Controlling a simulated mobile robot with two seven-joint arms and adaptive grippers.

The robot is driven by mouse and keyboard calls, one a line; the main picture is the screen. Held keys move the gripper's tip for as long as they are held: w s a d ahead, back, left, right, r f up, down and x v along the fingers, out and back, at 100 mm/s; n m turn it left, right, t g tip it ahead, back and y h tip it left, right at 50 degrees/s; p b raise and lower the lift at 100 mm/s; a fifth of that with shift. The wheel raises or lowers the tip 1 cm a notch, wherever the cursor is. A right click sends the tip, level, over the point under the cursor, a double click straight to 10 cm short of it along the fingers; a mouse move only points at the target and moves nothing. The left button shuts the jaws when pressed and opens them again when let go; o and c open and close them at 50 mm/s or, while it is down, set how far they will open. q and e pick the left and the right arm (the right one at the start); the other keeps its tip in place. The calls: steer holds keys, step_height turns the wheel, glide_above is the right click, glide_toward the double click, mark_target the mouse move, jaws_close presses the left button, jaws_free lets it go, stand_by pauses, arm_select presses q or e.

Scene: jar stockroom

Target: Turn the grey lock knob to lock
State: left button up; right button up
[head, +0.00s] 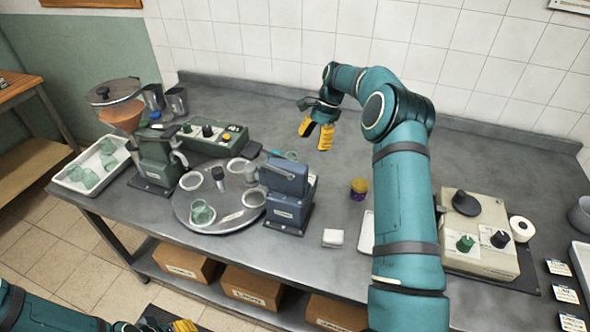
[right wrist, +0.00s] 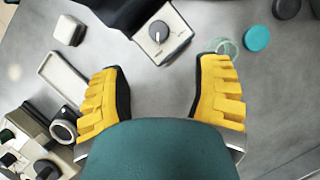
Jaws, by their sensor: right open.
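A grey lock knob (right wrist: 159,31) with a pale pointer mark sits on a light plate at the foot of a dark machine, in the right wrist view. The blue-grey machine (head: 287,190) stands at the turntable's right edge in the head view and appears to hide the knob there. My right gripper (head: 316,130) is open and empty above the bench, behind that machine. In the right wrist view its fingers (right wrist: 160,88) are wide apart, with the knob beyond them and touching neither. Of my left gripper, only a yellow part (head: 183,326) shows at the bottom edge.
A glass jar (right wrist: 222,47) and a teal lid (right wrist: 256,38) lie right of the knob in the right wrist view. A round turntable (head: 230,221) holds rings and a jar. A beige box (head: 485,262) with knobs stands at right. Bare bench lies under my right gripper.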

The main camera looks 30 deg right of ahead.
steer(key=x, duration=1.3)
steer(key=shift+s, duration=0.1)
jaws_close()
